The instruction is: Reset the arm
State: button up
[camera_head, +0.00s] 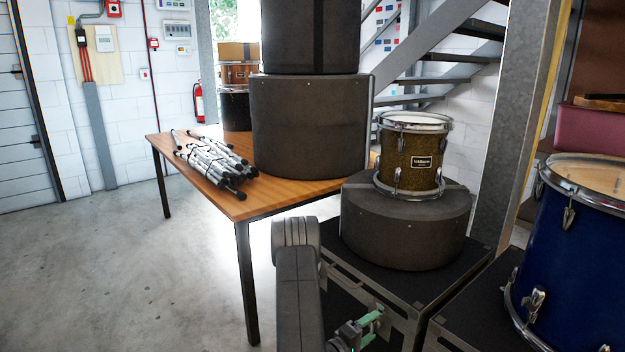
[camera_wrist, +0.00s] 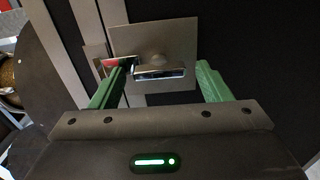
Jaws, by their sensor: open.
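My arm rises in the lower middle of the head view, and its end is low at the front of a black flight case (camera_head: 345,290). My gripper (camera_head: 374,326) has green fingers and is beside the case's front face. In the wrist view, my gripper (camera_wrist: 163,74) is open, with the two green fingers well apart. A metal latch plate with a shiny handle (camera_wrist: 160,72) shows between and beyond the fingertips. I cannot tell whether the left finger touches the red-and-metal piece by it. Nothing is held.
A round black drum case (camera_head: 400,228) with a gold drum (camera_head: 410,160) on it stands on the flight case. A blue drum (camera_head: 575,260) is at right. A wooden table (camera_head: 290,192) bears metal stands (camera_head: 213,160) and stacked black cases (camera_head: 310,125). Floor at left is clear.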

jog(key=shift+a, duration=0.15)
jog(key=p+v, duration=0.2)
jog(key=v, duration=1.1)
jog(key=w+d+m+b, duration=0.1)
jog(key=w+d+m, duration=0.1)
jog(key=d+m, duration=0.1)
jog(key=w+d+m+b, duration=0.2)
jog(key=w+d, duration=0.1)
jog(key=d, duration=0.1)
jog(key=w+d+m+b, duration=0.2)
jog(key=w+d+m, duration=0.1)
jog(key=shift+d+m, duration=0.3)
jog(key=m+b, duration=0.1)
jog(key=m, duration=0.2)
jog(key=m+b, duration=0.1)
jog(key=m, duration=0.2)
jog(key=shift+s+d+r, duration=0.1)
jog(key=shift+s+r, duration=0.05)
jog(key=shift+m+b, duration=0.55)
jog(key=shift+m, duration=0.85)
jog(key=shift+r, duration=0.15)
